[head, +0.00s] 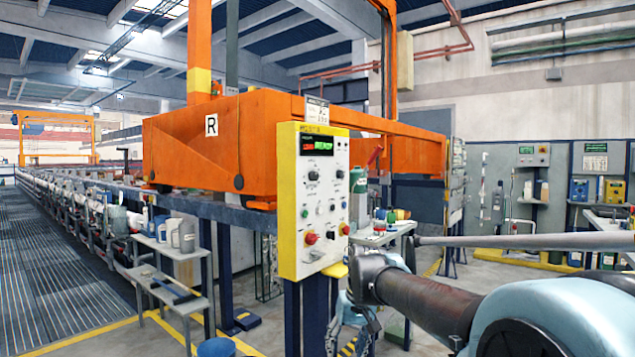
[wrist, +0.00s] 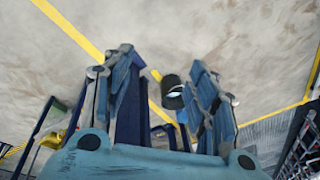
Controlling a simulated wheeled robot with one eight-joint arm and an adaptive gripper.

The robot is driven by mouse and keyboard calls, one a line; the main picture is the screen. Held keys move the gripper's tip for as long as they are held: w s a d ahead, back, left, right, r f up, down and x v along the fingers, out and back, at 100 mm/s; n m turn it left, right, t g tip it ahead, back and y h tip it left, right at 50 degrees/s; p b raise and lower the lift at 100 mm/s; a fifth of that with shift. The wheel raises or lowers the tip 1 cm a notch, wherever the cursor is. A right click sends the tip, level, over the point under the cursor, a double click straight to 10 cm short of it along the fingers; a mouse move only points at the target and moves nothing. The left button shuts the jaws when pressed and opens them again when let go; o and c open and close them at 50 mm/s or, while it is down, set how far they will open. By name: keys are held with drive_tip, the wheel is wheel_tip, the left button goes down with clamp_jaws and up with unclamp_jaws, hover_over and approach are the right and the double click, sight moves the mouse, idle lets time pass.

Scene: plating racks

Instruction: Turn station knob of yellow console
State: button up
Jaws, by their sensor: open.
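The yellow console (head: 287,240) stands upright on dark blue posts near the middle of the head view. Its pale front panel carries a lit red and green display (head: 318,147), black knobs (head: 313,175), small buttons and red round buttons (head: 311,238). I cannot tell which knob is the station knob. My gripper (head: 352,318) is low, just below and right of the console, apart from the panel. In the wrist view my gripper (wrist: 165,88) points down at the floor with its two blue fingers spread and nothing between them. The console's panel does not show in the wrist view.
An orange hoist frame (head: 220,145) stands behind the console. A long rack line (head: 75,200) runs along the left. A grey step table (head: 165,255) with jugs is left of the console. A bench (head: 385,235) with bottles is behind it on the right. A bucket (wrist: 172,92) stands below my gripper.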

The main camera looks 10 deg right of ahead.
drive_tip(key=w+a+r+t+y, duration=0.1)
drive_tip(key=w+a+r+y, duration=0.3)
drive_tip(key=w+r, duration=0.65)
drive_tip(key=m+t+y, duration=0.1)
drive_tip(key=t+y, duration=0.7)
approach(316, 177)
drive_tip(key=x, duration=0.8)
drive_tip(key=shift+w+a, duration=0.2)
drive_tip(key=shift+w, duration=0.05)
drive_tip(key=c, duration=1.1)
